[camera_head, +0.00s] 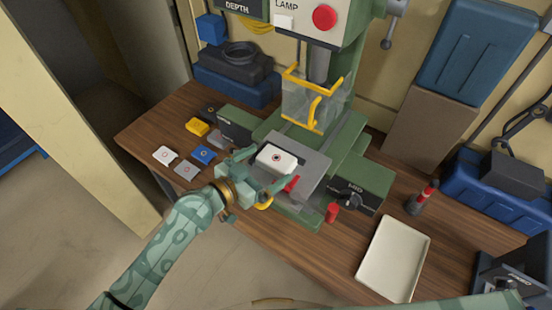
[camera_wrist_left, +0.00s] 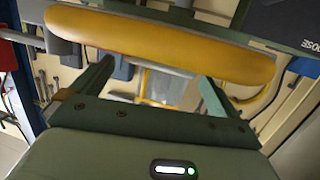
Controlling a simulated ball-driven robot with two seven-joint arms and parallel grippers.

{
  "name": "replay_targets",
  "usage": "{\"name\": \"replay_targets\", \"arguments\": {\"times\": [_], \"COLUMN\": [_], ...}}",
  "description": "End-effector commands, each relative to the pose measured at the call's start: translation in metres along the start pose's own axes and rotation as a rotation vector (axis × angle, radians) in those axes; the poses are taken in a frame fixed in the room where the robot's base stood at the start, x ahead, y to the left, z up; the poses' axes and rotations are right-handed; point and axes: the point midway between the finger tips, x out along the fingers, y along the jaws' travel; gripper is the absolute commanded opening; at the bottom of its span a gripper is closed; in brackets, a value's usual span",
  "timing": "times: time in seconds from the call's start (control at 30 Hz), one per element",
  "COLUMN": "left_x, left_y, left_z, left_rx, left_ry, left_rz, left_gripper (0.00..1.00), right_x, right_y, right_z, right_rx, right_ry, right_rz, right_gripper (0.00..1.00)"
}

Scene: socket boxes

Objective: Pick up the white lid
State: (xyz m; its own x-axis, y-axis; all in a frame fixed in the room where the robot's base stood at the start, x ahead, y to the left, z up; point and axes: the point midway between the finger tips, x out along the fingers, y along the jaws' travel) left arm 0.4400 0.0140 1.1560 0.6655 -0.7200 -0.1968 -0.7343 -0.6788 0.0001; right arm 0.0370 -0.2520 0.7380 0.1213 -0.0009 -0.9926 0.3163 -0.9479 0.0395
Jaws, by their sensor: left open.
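A flat white piece with a small red mark (camera_head: 165,155), which looks like a lid, lies on the wooden bench at the left of the head view. A white box-like piece with a dark-red round mark (camera_head: 277,158) sits on the grey plate of the green drill press. My left gripper (camera_head: 264,171) is open at the near-left side of this box-like piece; whether it touches it is unclear. In the left wrist view, the two fingers (camera_wrist_left: 155,88) stand apart with nothing visibly held between them. My right gripper is out of view.
Grey (camera_head: 186,170), blue (camera_head: 203,154) and yellow (camera_head: 197,127) pieces lie near the flat white piece. The press has a clear guard with yellow edges (camera_head: 303,103) above its plate. A cream tray (camera_head: 394,260) lies at right. A yellow bar (camera_wrist_left: 160,38) crosses the wrist view.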

Motion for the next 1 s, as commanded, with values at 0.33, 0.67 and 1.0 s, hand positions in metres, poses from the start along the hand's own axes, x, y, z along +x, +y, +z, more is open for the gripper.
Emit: {"name": "replay_targets", "arguments": {"times": [0.33, 0.67, 1.0], "left_x": [0.020, 0.020, 0.017], "left_y": [-0.001, -0.001, 0.000], "left_z": [0.001, 0.001, -0.014], "left_rx": [0.001, 0.001, 0.002], "left_ry": [-0.001, -0.001, 0.001], "left_rz": [-0.001, -0.001, 0.000], "left_gripper": [1.00, 0.64, 0.64], "right_x": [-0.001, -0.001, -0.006], "right_y": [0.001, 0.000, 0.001], "right_z": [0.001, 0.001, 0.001], "right_rx": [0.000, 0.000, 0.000], "right_ry": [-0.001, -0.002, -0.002], "right_rz": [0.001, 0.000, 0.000], "right_gripper": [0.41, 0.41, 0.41]}}
